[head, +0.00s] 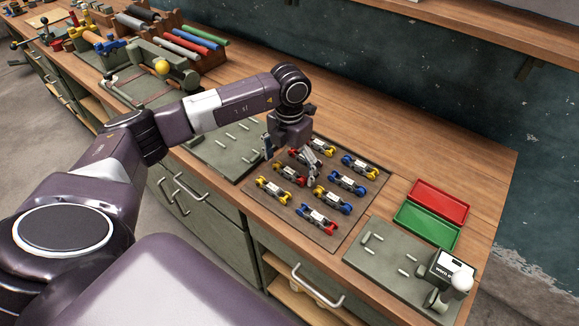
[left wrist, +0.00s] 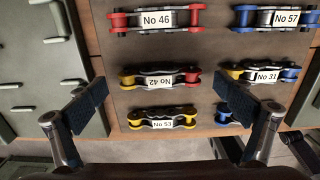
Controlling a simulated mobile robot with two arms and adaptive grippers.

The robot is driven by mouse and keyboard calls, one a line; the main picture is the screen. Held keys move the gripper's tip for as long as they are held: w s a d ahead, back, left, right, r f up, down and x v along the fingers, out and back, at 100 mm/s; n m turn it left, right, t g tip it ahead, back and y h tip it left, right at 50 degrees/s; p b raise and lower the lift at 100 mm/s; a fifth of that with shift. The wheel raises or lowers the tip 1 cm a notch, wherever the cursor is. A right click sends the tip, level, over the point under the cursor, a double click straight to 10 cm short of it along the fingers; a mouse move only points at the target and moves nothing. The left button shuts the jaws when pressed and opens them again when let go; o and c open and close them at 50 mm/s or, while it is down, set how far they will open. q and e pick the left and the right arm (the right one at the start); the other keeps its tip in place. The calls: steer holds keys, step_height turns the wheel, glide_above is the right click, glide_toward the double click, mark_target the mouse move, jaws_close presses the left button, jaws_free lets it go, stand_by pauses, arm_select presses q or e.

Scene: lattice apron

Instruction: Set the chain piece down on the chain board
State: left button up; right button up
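Several chain pieces with numbered labels and coloured ends lie in rows on a brown mat (head: 338,228). My left gripper (head: 290,160) is above the mat's left part, fingers pointing down. In the left wrist view its fingers are wide apart, with nothing held between them. Piece No 42 (left wrist: 160,79), yellow and red, and piece No 53 (left wrist: 162,119), yellow at both ends, show between the fingers, below them. Piece No 31 (left wrist: 265,75) is partly behind the right finger. A grey-green board with pegs (head: 222,157) is left of the mat. My right gripper is not in view.
A yellow-ball fixture (head: 162,68) and coloured rolls (head: 190,42) stand far left. The bench behind the mat is clear.

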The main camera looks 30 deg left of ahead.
arm_select(q)
step_height(320, 180, up, 12)
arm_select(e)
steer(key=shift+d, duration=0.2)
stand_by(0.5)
